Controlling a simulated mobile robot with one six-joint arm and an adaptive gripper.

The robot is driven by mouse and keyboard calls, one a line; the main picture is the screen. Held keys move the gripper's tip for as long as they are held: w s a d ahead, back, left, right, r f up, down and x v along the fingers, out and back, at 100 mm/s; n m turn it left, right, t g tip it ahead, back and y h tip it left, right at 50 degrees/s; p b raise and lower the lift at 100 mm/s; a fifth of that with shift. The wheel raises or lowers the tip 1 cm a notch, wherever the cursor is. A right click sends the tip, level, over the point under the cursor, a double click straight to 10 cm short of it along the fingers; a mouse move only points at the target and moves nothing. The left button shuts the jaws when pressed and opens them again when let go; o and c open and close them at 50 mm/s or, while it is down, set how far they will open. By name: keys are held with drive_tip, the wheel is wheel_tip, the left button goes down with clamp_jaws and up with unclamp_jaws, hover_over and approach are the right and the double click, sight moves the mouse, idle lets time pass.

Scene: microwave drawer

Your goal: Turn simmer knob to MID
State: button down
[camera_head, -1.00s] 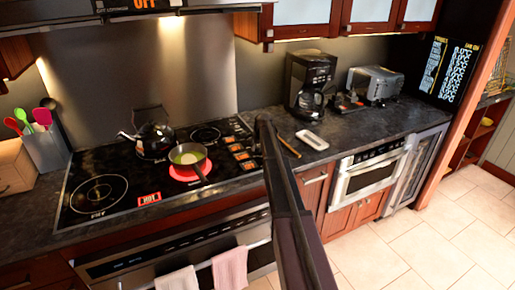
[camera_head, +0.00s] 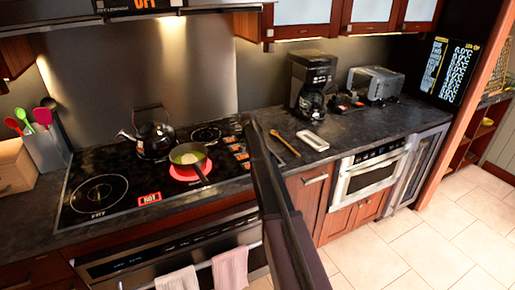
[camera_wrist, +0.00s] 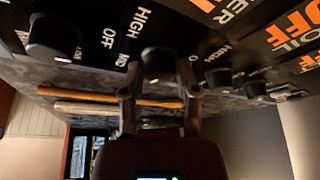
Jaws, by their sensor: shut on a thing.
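In the wrist view a black knob (camera_wrist: 157,66) stands on the dark cooktop panel, between the two fingers of my gripper (camera_wrist: 158,90). My gripper is shut on this knob. White HIGH and OFF lettering shows left of it, with a small, hard-to-read word close to the left finger. I cannot read which setting the knob points to, nor a simmer label. In the head view the orange-marked control strip (camera_head: 238,150) lies at the cooktop's right edge. My dark arm reaches up to it and hides my gripper there.
Other black knobs stand left (camera_wrist: 52,35) and right (camera_wrist: 218,78) of the held one. A pan (camera_head: 188,155) sits on a red-glowing burner, and a kettle (camera_head: 155,138) stands behind it. Wooden utensils (camera_head: 284,145) and a white object (camera_head: 312,140) lie on the counter.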

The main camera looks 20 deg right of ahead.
drive_tip(key=m+g, duration=0.1)
drive_tip(key=m, duration=0.2)
drive_tip(key=shift+m, duration=0.4)
drive_tip(key=shift+m+g, duration=0.8)
drive_tip(key=shift+m, duration=0.8)
drive_tip(key=shift+c, duration=1.7)
unclamp_jaws()
drive_tip(key=shift+n, duration=0.3)
